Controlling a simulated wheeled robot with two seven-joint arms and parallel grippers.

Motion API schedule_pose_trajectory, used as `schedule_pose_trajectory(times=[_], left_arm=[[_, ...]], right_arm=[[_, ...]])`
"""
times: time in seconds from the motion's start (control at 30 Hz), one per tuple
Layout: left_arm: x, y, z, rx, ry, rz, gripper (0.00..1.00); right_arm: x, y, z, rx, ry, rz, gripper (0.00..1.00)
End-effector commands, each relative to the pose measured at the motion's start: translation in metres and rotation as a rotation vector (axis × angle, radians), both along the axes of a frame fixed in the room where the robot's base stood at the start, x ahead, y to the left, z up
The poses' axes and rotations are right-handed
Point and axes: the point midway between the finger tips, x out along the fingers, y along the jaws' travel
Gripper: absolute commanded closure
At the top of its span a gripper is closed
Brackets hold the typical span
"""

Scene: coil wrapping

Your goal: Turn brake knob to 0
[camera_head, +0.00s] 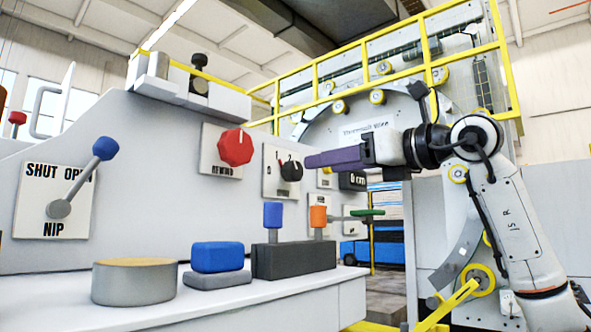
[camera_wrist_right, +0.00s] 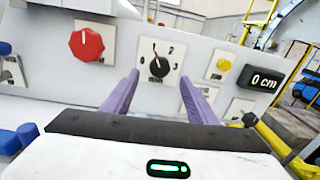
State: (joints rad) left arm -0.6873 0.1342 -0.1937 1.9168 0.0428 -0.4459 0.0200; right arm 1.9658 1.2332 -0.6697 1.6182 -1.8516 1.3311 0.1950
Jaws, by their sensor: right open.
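The brake knob (camera_head: 291,171) is a black dial on a white plate marked with numbers, on the grey panel in the head view. In the right wrist view the knob (camera_wrist_right: 158,67) sits ahead, between my two purple fingers, with 0, 1, 2 and 3 around it. Its light pointer mark seems to aim up and left, near the 1. My right gripper (camera_head: 308,160) is open; its fingers (camera_wrist_right: 155,92) are apart and appear short of the knob, not touching it. My left gripper is not in view.
A red rewind knob (camera_head: 235,147) is left of the dial. A yellow button (camera_wrist_right: 224,65) and a "0 cm" display (camera_wrist_right: 265,80) are to its right. Below stand a blue-topped lever (camera_head: 273,215), an orange one (camera_head: 318,216) and a blue block (camera_head: 217,257) on the ledge.

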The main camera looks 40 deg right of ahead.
Motion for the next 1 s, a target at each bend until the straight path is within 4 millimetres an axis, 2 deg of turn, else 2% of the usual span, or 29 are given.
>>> schedule_pose_trajectory(times=[0.1, 0.33, 0.5, 0.77, 0.8, 0.87, 1.0], left_arm=[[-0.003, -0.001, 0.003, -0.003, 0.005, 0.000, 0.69], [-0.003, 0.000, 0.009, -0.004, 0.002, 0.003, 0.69], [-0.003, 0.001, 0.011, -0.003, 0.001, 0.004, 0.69], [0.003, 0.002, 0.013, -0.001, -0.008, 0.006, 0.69], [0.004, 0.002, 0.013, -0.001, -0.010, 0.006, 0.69], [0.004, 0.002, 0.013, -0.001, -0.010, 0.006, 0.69], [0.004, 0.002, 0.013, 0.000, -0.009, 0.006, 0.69]], right_arm=[[0.025, 0.002, 0.001, 0.000, 0.004, 0.002, 0.48], [0.061, 0.004, 0.001, 0.000, 0.003, 0.001, 0.48], [0.073, 0.003, 0.000, 0.000, 0.001, -0.001, 0.48], [0.075, 0.004, 0.000, -0.001, 0.000, -0.001, 0.48], [0.075, 0.004, 0.000, -0.001, 0.000, -0.001, 0.49], [0.075, 0.004, 0.000, -0.001, 0.001, 0.000, 0.59], [0.075, 0.004, 0.000, 0.000, 0.001, 0.000, 0.83]])
